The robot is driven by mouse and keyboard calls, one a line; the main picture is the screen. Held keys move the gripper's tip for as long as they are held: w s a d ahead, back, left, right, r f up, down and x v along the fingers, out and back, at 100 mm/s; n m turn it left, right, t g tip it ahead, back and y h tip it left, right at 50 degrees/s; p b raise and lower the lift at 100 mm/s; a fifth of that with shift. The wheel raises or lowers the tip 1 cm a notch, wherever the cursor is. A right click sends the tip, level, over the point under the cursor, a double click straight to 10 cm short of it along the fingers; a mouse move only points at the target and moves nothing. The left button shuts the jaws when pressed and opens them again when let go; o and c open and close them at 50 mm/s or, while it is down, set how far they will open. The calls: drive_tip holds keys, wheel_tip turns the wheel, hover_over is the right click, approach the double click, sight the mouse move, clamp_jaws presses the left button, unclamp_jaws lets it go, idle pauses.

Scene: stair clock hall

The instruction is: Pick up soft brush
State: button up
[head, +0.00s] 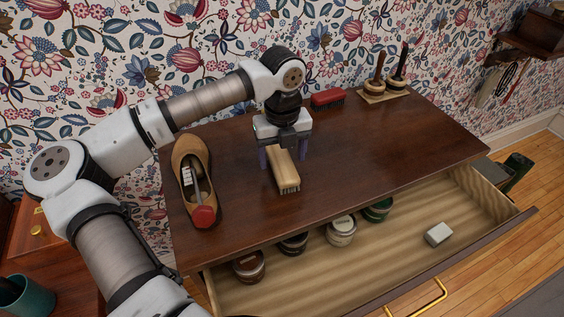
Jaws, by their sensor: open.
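A brush with a pale wooden back and light bristles (284,174) lies on the dark tabletop, bristles down, its near end towards the drawer. My gripper (284,153) points down over the brush's far end. Its two fingers are apart, one on each side of the brush. I cannot tell whether either finger touches it. The far end of the brush is partly hidden under the gripper. A second brush, with a red back and dark bristles (328,98), lies further back near the wall.
A brown shoe with a shoe tree (188,170) stands left of the gripper. The open drawer (385,262) in front holds several round tins and a pale block (438,234). The tabletop's right side is clear.

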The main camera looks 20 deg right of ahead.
drive_tip(key=shift+f, duration=1.4)
drive_tip(key=c, duration=1.1)
drive_tip(key=shift+r, duration=0.2)
